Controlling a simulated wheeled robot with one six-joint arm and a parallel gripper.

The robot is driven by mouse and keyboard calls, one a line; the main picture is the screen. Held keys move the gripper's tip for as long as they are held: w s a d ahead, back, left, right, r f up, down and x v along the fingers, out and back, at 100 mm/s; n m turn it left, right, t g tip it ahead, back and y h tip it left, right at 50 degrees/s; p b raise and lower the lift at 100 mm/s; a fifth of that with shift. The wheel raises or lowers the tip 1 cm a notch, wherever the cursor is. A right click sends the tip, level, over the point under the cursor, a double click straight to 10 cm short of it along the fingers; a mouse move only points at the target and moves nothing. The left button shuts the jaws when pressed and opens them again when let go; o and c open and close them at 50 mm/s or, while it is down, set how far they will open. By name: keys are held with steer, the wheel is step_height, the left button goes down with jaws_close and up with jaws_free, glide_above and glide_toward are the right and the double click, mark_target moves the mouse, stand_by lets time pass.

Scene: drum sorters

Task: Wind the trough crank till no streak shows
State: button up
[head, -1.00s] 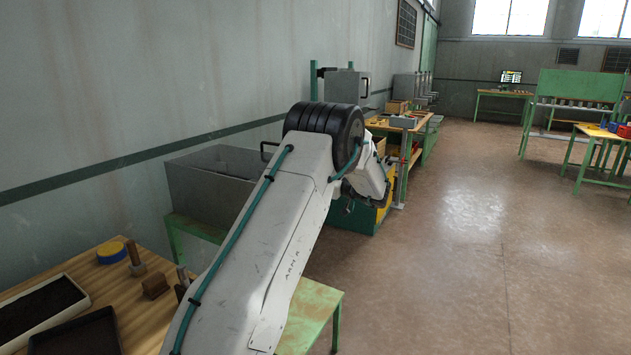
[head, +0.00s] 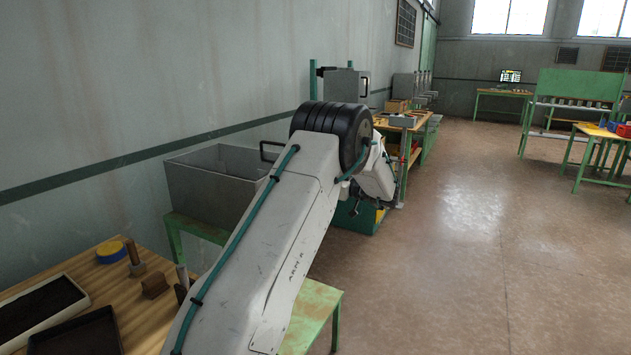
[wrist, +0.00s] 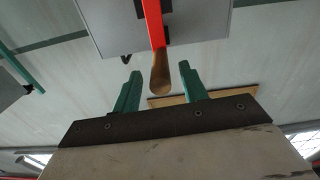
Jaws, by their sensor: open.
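My gripper (wrist: 160,72) is open in the wrist view, with one teal finger on each side of a wooden handle (wrist: 161,78). The handle is on the end of a red crank arm (wrist: 153,22), which is fixed against a grey metal box (wrist: 203,25). The handle's rounded end reaches between the fingertips, with a gap on both sides. In the head view my own arm hides the gripper and the crank. No streak can be made out.
A grey open-topped bin (head: 190,187) stands on a green stand by the wall. A wooden bench (head: 150,310) with trays is at the near left. Another workbench (head: 412,128) stands beyond my arm. The floor (head: 450,260) to the right is clear.

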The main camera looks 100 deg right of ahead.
steer(key=shift+v, duration=2.4)
